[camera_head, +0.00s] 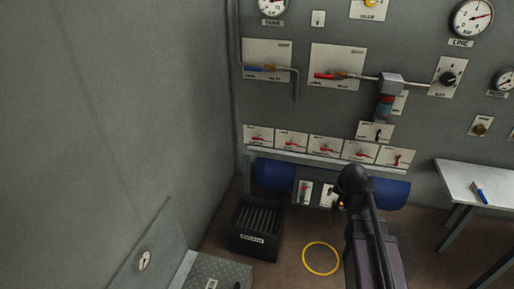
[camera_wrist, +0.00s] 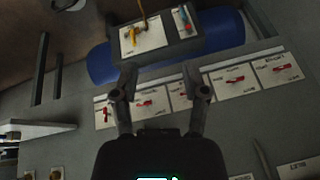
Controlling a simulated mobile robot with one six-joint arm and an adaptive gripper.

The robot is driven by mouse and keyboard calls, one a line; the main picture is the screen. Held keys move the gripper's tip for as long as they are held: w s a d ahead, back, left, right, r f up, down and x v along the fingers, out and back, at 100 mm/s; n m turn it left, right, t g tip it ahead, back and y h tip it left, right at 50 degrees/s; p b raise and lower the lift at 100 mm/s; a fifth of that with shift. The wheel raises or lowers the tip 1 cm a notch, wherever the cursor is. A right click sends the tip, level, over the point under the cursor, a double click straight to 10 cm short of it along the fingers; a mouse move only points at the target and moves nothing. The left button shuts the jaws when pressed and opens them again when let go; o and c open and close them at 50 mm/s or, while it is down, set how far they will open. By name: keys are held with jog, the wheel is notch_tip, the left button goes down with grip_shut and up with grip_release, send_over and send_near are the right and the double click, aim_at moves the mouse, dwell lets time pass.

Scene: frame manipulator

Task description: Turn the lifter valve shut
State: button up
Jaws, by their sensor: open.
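No label reading "lifter" can be made out, so I cannot tell which valve it is. Several small plates with red handles (camera_head: 325,147) form a row on the wall panel; the row also shows in the wrist view (camera_wrist: 229,80). Below it, in front of a blue cylinder (camera_head: 275,174), a box carries a plate with a yellow handle (camera_wrist: 145,29) and one with a red and blue handle (camera_wrist: 185,18). My gripper (camera_wrist: 160,80) is open and empty, its fingers pointing toward this box. In the head view my arm hides the gripper's fingers and part of the box.
A black drain crate (camera_head: 257,231) and a yellow floor ring (camera_head: 321,259) lie below the panel. Gauges, a blue-handled valve (camera_head: 267,68) and a red-handled valve (camera_head: 330,76) with pipes sit higher up.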

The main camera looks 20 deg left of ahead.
jog(key=w+a+f+m+t+y+b, duration=0.1)
jog(key=w+a+f+m+t+b, duration=0.15)
jog(key=w+a+f+b, duration=0.45)
jog(key=m+t+y+b, duration=0.7)
jog(key=t+b, duration=0.4)
jog(key=b, duration=1.3)
send_near(257, 139)
jog(key=s+h, duration=0.1)
jog(key=s, duration=0.2)
jog(key=shift+d+f+m, duration=0.3)
jog(key=shift+f+m, duration=0.05)
jog(key=shift+f, duration=0.05)
jog(key=shift+w, duration=0.1)
jog(key=p+x, duration=0.2)
jog(key=x, duration=1.1)
jog(key=shift+w+p, duration=0.3)
jog(key=shift+w, duration=0.1)
grip_shut()
